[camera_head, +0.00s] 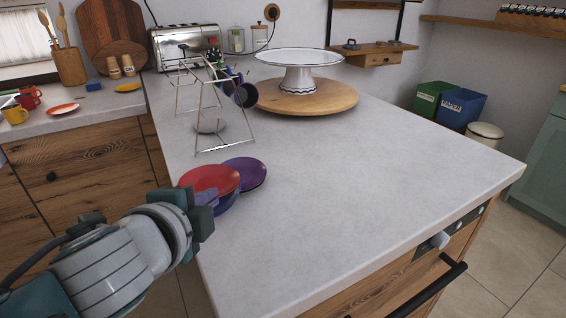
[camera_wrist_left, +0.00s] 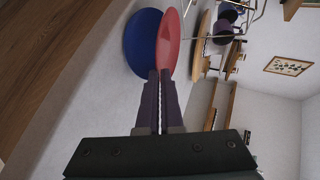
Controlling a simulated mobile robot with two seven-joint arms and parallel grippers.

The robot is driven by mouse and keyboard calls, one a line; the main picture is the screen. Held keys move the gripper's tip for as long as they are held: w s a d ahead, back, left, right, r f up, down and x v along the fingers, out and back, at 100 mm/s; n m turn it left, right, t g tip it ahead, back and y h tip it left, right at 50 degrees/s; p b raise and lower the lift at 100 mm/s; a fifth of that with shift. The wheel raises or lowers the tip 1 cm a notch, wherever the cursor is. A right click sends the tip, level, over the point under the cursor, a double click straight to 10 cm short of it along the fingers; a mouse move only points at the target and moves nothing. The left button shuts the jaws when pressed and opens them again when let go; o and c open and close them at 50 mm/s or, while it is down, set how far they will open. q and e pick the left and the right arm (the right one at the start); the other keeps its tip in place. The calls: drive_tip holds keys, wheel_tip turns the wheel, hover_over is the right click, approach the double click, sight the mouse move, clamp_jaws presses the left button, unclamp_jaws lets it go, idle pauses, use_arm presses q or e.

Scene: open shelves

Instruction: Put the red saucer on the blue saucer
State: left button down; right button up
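The red saucer (camera_head: 209,179) is near the counter's left edge in the head view, tilted slightly and over the blue saucer (camera_head: 228,203), which shows only as a rim below it. In the left wrist view the red saucer (camera_wrist_left: 168,42) overlaps the side of the blue saucer (camera_wrist_left: 141,40). My left gripper (camera_head: 207,198) is at the near rim of the red saucer. Its fingertips (camera_wrist_left: 160,74) are close together on that rim. I cannot tell whether the two saucers touch. My right gripper is in neither view.
A purple saucer (camera_head: 248,173) lies just right of the red one. A wire rack (camera_head: 215,105) with mugs stands behind, and a white cake stand (camera_head: 299,75) is on a round wooden board (camera_head: 330,103). The counter's middle and right are clear.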

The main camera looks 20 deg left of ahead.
use_arm(q)
drive_tip(key=shift+f, duration=0.2)
drive_tip(key=c, duration=1.1)
unclamp_jaws()
drive_tip(key=shift+r, duration=0.1)
